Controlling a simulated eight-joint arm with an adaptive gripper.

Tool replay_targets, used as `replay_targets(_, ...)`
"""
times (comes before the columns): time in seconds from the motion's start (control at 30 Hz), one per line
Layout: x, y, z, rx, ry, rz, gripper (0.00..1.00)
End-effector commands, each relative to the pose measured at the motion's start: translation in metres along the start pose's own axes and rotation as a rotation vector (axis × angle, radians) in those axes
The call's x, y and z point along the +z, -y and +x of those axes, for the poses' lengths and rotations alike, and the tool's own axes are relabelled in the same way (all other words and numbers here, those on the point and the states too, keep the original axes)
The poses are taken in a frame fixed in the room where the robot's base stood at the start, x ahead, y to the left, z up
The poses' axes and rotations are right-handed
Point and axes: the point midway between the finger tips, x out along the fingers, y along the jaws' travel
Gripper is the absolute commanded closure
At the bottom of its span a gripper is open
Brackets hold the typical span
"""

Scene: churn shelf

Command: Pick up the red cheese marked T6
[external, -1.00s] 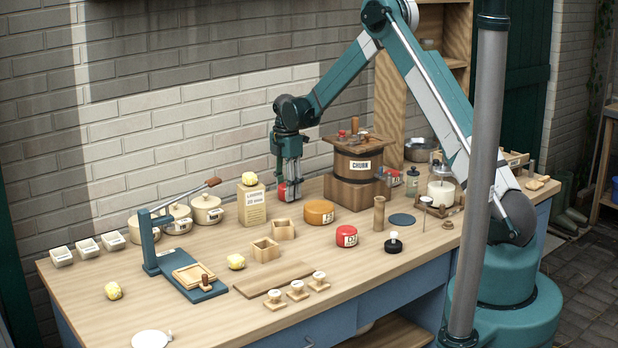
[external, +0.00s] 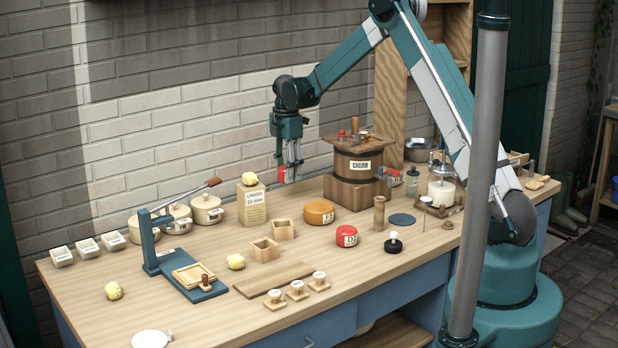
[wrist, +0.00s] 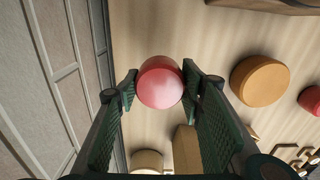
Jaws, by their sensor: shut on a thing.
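My gripper (external: 288,172) is shut on a red cheese (external: 281,174) and holds it above the back of the table, near the brick wall. The wrist view shows the red cheese (wrist: 160,83) between the two finger pads. Its marking cannot be read in either view. Another red cheese (external: 346,236) with a white label stands on the table in front of the churn; it shows partly at the right edge of the wrist view (wrist: 312,99).
An orange cheese (external: 319,212) stands below and right of my gripper. The churn (external: 358,167) is to the right. A carton (external: 252,208) with a yellow lump on top is to the left. Small wooden boxes (external: 265,249) stand in front. The brick wall is close behind.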

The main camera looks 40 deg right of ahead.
Motion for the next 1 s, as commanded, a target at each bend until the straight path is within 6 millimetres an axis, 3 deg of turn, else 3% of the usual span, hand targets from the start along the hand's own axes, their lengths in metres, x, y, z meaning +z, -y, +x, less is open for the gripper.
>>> replay_targets(0.3,0.000,0.000,-0.031,0.000,0.000,0.000,0.76)
replay_targets(1.0,0.000,0.000,-0.033,0.000,0.000,0.000,0.76)
